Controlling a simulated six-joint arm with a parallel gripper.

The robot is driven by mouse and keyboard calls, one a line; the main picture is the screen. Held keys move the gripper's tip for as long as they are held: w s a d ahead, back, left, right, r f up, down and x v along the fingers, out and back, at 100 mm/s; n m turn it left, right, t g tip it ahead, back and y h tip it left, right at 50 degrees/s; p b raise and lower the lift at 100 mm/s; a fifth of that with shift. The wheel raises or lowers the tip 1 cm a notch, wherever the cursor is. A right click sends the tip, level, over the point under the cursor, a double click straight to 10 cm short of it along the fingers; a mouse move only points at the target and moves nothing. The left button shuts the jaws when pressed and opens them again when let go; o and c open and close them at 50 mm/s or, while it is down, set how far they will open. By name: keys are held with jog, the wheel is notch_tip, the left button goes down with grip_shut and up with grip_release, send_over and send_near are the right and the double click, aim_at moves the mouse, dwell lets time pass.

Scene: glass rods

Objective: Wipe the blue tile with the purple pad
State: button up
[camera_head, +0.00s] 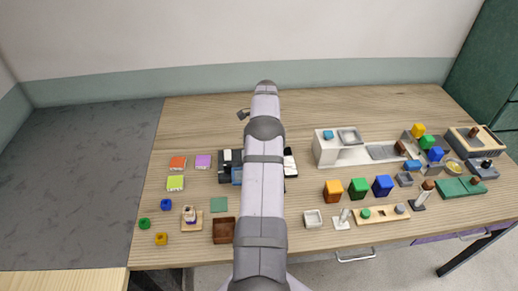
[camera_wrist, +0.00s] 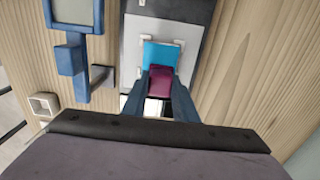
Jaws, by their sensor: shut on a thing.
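In the wrist view my gripper (camera_wrist: 160,78) is shut on the purple pad (camera_wrist: 160,86), which sits between its two dark fingers. The blue tile (camera_wrist: 161,54) lies just beyond the pad on a pale grey board, with small cream pieces at its edges. The pad overlaps the near part of the tile in this view. I cannot tell whether the pad touches the tile. In the head view my arm hides the tile, the pad and my gripper.
In the wrist view a blue-framed object (camera_wrist: 76,14) stands left of the board, and a small white open box (camera_wrist: 44,104) is farther left. In the head view, coloured blocks, a brown box (camera_head: 224,231) and a white unit (camera_head: 340,150) flank my arm.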

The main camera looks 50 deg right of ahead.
jog(key=shift+s+d, duration=0.45)
jog(key=shift+s, duration=0.05)
jog(key=shift+s+a+f, duration=0.15)
jog(key=shift+s+a, duration=0.05)
jog(key=shift+w+a, duration=0.4)
jog(key=shift+a, duration=0.15)
jog(key=shift+w+a, duration=2.1)
jog(key=shift+w, duration=0.1)
jog(key=shift+s+d, duration=2.5)
jog(key=shift+s+d+r+p, duration=0.1)
jog(key=shift+d+r+p, duration=0.05)
jog(key=shift+r+p, duration=2.6)
jog(key=shift+r, duration=1.5)
